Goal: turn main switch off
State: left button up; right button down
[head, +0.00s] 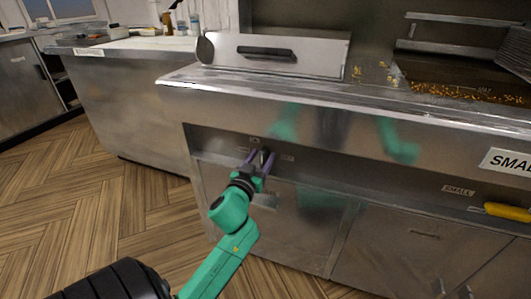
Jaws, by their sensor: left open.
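The main switch (264,151) appears as a small dark knob on the recessed front panel of the steel frying range (300,103). Its exact position is too small to tell. My left gripper (259,160) is at this panel, with its two purple fingers open on either side of the knob. I cannot tell whether the fingers touch it. My green left arm reaches up from the bottom of the head view. My right gripper does not show.
A lidded fryer well (275,53) is on top of the range. Fried bits (465,92) lie in the open bay at right. A yellow handle (507,212) sticks out at the lower right. Steel cabinet doors (395,250) are below. The wooden floor (95,215) at left is clear.

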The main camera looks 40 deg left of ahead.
pick_arm(q)
jog(key=shift+s+r, duration=0.15)
jog(key=shift+s, duration=0.05)
jog(key=shift+c, duration=0.3)
grip_shut()
